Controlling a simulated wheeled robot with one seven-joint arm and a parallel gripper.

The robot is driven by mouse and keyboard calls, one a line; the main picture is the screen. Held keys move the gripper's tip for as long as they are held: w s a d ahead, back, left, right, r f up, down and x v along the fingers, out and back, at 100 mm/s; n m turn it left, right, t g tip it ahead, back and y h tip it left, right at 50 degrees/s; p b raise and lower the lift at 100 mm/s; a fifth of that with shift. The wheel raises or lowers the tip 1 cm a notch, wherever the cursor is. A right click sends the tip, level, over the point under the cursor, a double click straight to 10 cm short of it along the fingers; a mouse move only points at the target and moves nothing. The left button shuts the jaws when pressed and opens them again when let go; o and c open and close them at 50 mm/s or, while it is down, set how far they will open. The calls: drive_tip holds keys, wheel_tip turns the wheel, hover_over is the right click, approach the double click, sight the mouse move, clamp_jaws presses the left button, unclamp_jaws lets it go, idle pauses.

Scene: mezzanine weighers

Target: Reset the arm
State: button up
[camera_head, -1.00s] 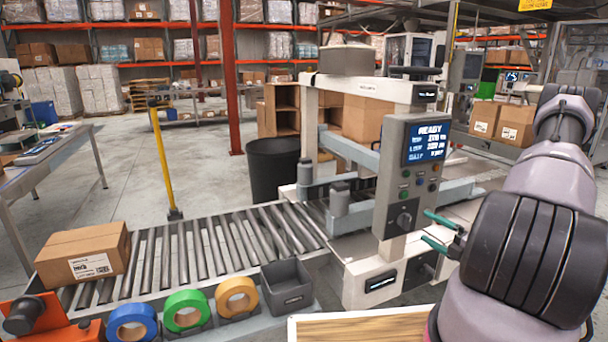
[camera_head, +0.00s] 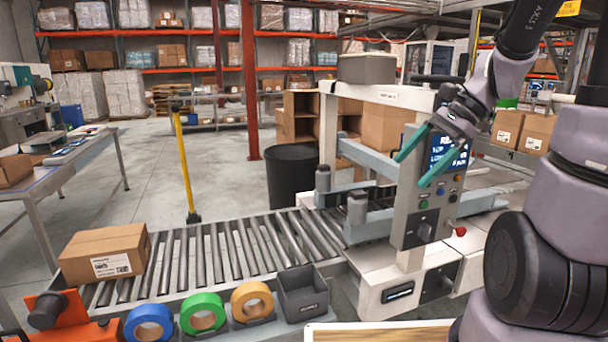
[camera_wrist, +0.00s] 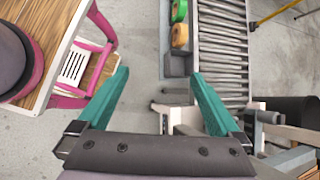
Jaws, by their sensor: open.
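My gripper (camera_head: 425,163), with two teal fingers, is open and empty. In the head view it is raised in front of the control panel (camera_head: 408,232) of the white carton-sealing machine and covers part of its blue screen. In the wrist view my gripper (camera_wrist: 160,100) points down with its fingers wide apart. Floor, the conveyor and a wooden-topped table lie below it, with nothing between the fingers.
A roller conveyor (camera_head: 190,258) carries a cardboard box (camera_head: 105,254). Blue, green and orange tape rolls (camera_head: 251,301) and a grey bin (camera_head: 302,294) sit along its front. A yellow post (camera_head: 183,165) stands behind the conveyor.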

drive_tip(key=s+d+r+n+t+h, duration=0.1)
drive_tip(key=s+r+n+t+h, duration=0.4)
drive_tip(key=r+n, duration=0.4)
drive_tip(key=shift+s+d+r+n+t, duration=0.35)
drive_tip(key=shift+r+t, duration=0.45)
drive_tip(key=shift+r, duration=0.3)
